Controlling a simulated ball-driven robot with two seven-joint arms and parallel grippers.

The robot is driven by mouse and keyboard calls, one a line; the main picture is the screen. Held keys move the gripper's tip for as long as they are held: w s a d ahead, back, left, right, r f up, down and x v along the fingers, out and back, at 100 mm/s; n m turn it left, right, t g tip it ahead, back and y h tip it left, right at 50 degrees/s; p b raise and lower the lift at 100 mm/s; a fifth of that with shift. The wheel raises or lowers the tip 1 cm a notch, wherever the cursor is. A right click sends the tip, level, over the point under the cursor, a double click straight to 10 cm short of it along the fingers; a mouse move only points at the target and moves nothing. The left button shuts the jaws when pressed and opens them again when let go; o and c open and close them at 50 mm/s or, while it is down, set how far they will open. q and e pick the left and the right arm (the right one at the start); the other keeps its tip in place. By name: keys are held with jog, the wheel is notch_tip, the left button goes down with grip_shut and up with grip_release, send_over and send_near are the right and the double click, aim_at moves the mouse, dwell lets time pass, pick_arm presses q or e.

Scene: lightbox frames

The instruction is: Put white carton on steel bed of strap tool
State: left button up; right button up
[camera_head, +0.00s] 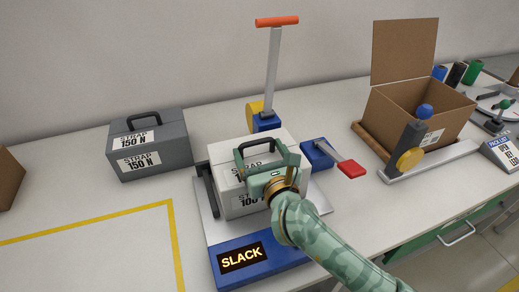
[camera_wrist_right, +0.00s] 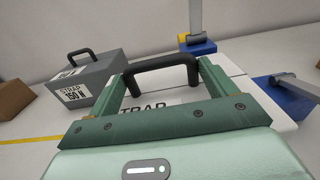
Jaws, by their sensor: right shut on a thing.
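The white carton (camera_head: 230,196) has a black handle and a strap label reading 100, partly hidden by my gripper. It sits over the steel bed (camera_head: 211,222) of the strap tool, whose blue front (camera_head: 285,255) shows a lit "SLACK" sign. I cannot tell if its underside touches the bed. My right gripper (camera_head: 266,158) is shut on the carton's black handle, which also shows between the fingers in the right wrist view (camera_wrist_right: 162,72). The tool's tall lever with an orange grip (camera_head: 277,21) stands upright behind the carton. My left gripper is not in view.
A grey carton (camera_head: 160,158) labelled 150 N stands at the left. A short red-ended lever (camera_head: 350,168) is right of the white carton. An open cardboard box (camera_head: 452,102) stands at the right. A yellow-lined area (camera_head: 90,229) at the left front is clear.

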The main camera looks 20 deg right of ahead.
jog(key=shift+r, duration=0.2)
jog(key=o, duration=1.9)
jog(key=shift+f, duration=0.2)
jog(key=shift+s+r, duration=0.1)
jog(key=shift+s, duration=0.05)
jog(key=s, duration=1.1)
jog(key=shift+s+d, duration=0.15)
jog(key=shift+s, duration=0.25)
